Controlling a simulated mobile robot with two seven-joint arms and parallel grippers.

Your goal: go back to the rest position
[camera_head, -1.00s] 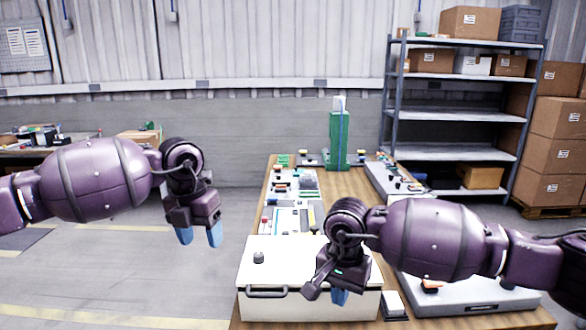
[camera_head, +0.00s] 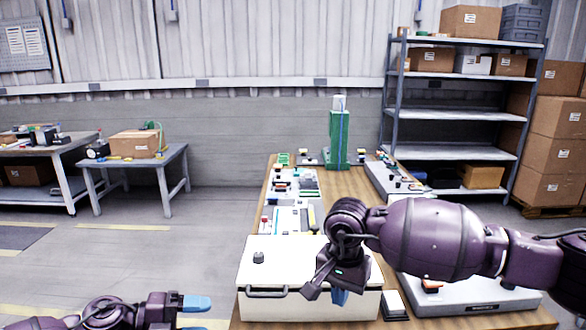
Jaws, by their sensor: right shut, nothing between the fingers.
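My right gripper (camera_head: 339,297) hangs pointing down in front of the white box with a dark handle (camera_head: 262,270) on the wooden workbench. Its blue fingertips are together with nothing between them, and they are partly hidden behind its dark body. My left gripper (camera_head: 196,303) is low at the bottom left, to the left of the workbench, pointing right. One blue finger shows clearly. The rest is at or below the picture's edge, so its opening cannot be told.
The workbench (camera_head: 360,187) holds a green tower (camera_head: 339,139), small parts and a grey tray (camera_head: 470,297) under my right arm. A shelf (camera_head: 455,115) and stacked cartons (camera_head: 553,135) stand behind right. Two side tables stand at left, one with a carton (camera_head: 135,144). Floor between is clear.

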